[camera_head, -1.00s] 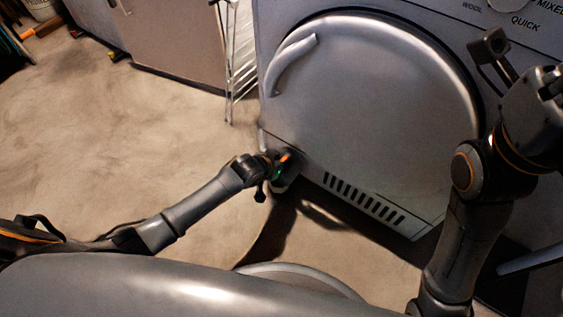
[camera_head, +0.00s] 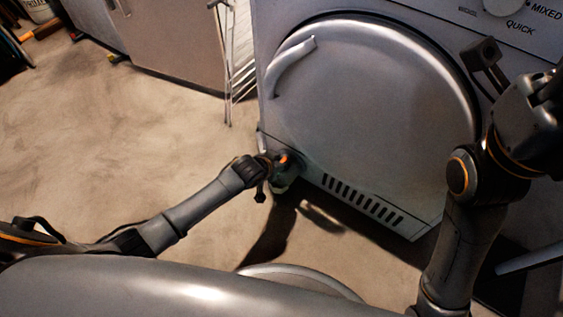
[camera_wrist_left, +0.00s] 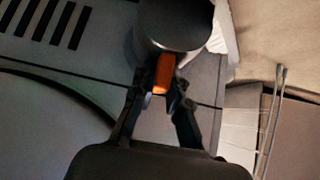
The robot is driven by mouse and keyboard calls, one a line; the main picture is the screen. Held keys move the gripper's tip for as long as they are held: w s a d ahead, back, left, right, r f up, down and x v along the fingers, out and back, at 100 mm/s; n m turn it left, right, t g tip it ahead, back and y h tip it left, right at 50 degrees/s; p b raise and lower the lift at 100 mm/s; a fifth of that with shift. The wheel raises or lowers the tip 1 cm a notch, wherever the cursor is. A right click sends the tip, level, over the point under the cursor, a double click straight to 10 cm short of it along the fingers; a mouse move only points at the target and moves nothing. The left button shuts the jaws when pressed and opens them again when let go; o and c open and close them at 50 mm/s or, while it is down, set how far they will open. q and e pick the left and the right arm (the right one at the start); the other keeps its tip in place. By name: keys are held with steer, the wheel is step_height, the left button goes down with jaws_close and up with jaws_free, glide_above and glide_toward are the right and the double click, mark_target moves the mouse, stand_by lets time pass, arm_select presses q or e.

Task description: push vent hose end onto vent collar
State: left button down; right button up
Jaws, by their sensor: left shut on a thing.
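My left gripper (camera_head: 275,163) is low at the dryer's lower left front corner. In the left wrist view its fingers (camera_wrist_left: 160,95) are closed around an orange tab (camera_wrist_left: 163,72). The tab sits against a dark, round, cylinder-like piece (camera_wrist_left: 175,25), which looks like the vent hose end. In the head view this piece (camera_head: 284,182) is small and partly behind the gripper. I cannot make out the vent collar, nor tell whether the piece touches the dryer.
The grey dryer (camera_head: 375,110) has a large round door and a slotted grille (camera_head: 360,197) at its base. A metal folding rack (camera_head: 238,70) leans left of it, beside a cabinet (camera_head: 180,45). The floor (camera_head: 120,140) on the left is clear.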

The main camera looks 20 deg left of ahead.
arm_select(q)
steer(key=shift+w, duration=0.2)
stand_by(0.7)
steer(key=c, duration=1.3)
jaws_free()
steer(key=shift+o, duration=0.2)
steer(key=v, duration=1.2)
